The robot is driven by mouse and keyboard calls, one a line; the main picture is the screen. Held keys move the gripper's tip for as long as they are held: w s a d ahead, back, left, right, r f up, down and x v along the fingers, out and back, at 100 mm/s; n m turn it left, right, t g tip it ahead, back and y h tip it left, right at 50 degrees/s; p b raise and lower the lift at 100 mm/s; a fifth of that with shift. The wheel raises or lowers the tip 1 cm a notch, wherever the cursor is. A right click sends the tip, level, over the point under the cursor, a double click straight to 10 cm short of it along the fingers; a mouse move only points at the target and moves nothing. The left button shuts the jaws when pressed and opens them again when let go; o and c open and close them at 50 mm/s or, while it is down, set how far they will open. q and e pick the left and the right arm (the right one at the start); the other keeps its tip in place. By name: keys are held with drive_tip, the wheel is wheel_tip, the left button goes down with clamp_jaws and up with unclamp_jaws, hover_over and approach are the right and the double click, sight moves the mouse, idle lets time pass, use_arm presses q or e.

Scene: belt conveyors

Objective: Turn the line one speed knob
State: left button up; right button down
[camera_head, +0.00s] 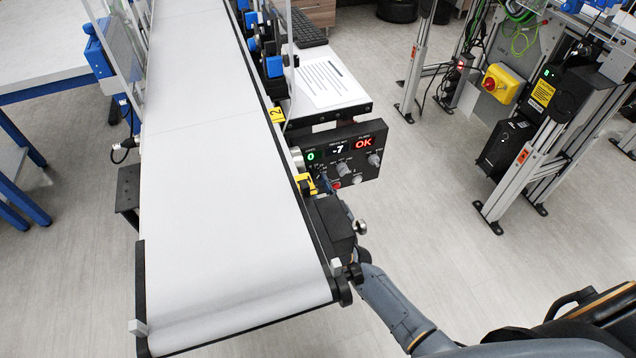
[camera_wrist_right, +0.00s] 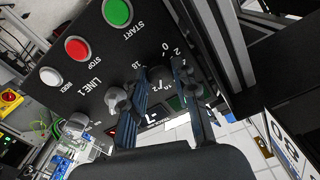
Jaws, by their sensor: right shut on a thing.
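The line one control panel (camera_head: 345,155) hangs at the right side of the conveyor, with lit displays reading 0, -7 and OK. In the right wrist view the panel shows the label LINE1 (camera_wrist_right: 95,88). A dark round knob (camera_wrist_right: 160,76) with a number scale around it sits between the two fingers of my right gripper (camera_wrist_right: 163,74). The gripper is shut on this knob, and the fingers partly cover it and its scale. In the head view my right gripper (camera_head: 322,184) is at the panel's left side, partly hidden. My left gripper is not in view.
The white conveyor belt (camera_head: 215,200) runs along the panel's left. In the right wrist view, green START (camera_wrist_right: 117,12), red STOP (camera_wrist_right: 77,48) and white INDEX (camera_wrist_right: 51,76) buttons and a silver knob (camera_wrist_right: 116,98) are nearby. Open floor (camera_head: 440,220) lies to the right.

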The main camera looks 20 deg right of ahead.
drive_tip(key=shift+m, duration=1.1)
drive_tip(key=c, duration=1)
unclamp_jaws()
drive_tip(key=s, duration=1.2)
drive_tip(key=shift+d, duration=0.15)
